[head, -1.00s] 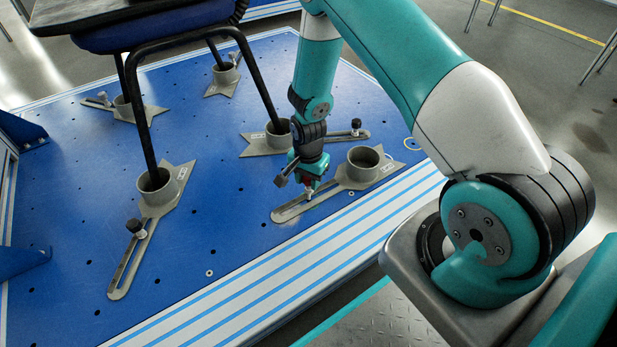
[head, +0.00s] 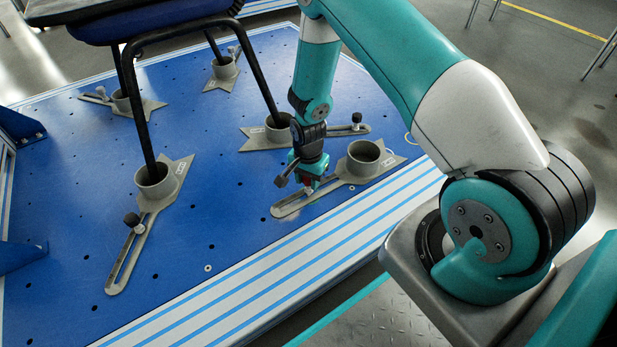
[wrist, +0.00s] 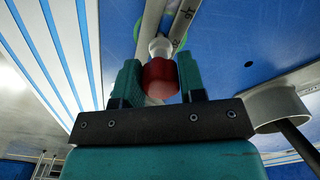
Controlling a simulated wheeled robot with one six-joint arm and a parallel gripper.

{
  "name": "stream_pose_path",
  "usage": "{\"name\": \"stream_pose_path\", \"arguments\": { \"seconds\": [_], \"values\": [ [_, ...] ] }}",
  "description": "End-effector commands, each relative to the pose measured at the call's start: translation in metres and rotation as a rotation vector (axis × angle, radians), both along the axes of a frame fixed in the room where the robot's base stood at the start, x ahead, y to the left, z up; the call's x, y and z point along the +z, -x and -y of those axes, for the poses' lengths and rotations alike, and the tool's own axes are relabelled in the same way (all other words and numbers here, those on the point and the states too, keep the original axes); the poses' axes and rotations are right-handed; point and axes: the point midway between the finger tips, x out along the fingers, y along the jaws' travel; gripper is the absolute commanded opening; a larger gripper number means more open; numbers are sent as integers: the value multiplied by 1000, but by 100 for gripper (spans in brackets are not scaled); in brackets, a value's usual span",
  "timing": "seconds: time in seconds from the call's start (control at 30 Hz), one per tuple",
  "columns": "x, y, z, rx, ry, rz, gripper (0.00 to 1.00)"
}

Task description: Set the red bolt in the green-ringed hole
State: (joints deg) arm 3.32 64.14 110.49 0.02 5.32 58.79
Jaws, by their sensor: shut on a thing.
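My gripper (wrist: 158,85) is shut on the red bolt (wrist: 160,75), with one teal jaw on each side of its red head. A pale collar shows beyond the head. The bolt's lower end is over or in the slot of a grey bracket arm (wrist: 182,22); how deep it sits is hidden. Parts of a green ring (wrist: 180,36) show beside the arm near the bolt, and the hole itself is covered. In the head view, my gripper (head: 308,178) points down at the slotted arm (head: 287,209) of the front right bracket, left of its cup (head: 363,162).
A chair with black legs stands in grey cups on the blue plate (head: 215,230). A neighbouring bracket (head: 258,140) with a black knob (head: 356,118) lies close behind my gripper. Another slotted bracket (head: 128,258) is at left. The plate's front middle is clear.

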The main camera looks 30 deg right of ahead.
Motion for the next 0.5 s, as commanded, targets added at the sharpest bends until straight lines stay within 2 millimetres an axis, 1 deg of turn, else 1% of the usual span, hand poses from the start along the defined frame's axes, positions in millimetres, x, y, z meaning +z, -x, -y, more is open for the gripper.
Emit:
{"name": "stream_pose_path", "arguments": {
  "seconds": [0.5],
  "values": [
    [-14, 0, 0, 0, 0, 0, 16]
  ]
}}
